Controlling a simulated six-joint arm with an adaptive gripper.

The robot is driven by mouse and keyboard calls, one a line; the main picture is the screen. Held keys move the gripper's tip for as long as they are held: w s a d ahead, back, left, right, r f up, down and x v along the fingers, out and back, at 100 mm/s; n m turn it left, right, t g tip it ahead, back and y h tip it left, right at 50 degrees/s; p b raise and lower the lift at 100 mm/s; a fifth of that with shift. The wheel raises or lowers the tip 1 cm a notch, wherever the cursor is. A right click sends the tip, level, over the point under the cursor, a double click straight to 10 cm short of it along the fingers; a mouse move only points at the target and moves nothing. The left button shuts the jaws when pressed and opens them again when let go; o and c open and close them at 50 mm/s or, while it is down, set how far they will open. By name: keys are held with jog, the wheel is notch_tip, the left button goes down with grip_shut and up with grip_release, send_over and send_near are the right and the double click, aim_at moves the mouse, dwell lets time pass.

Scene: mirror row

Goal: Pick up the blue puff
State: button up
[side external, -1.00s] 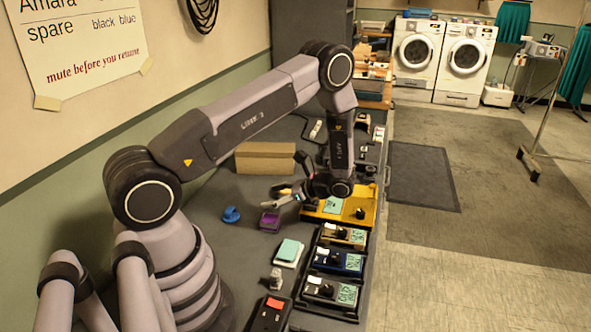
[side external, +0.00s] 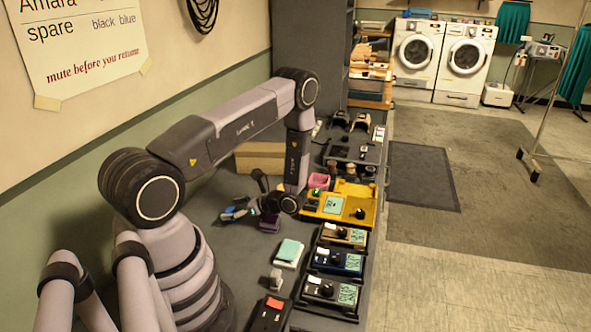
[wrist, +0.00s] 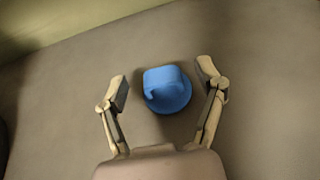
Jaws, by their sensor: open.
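The blue puff (wrist: 167,90) lies on the grey tabletop in the wrist view, a rounded blue piece with a raised block-like part. It sits between the two spread fingers of my gripper (wrist: 163,86), with a gap on each side. There the blue puff (side external: 228,216) is partly hidden by the fingers. The gripper is open and holds nothing.
A yellow tray (side external: 352,193) and several dark devices line the right edge. A cardboard box (side external: 262,157) is behind. A teal-topped pad (side external: 289,252) lies nearer the camera. The table left of the puff is clear.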

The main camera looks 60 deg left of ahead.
jog(key=shift+x, duration=0.75)
jog(key=c, duration=0.9)
jog(key=shift+r, duration=0.1)
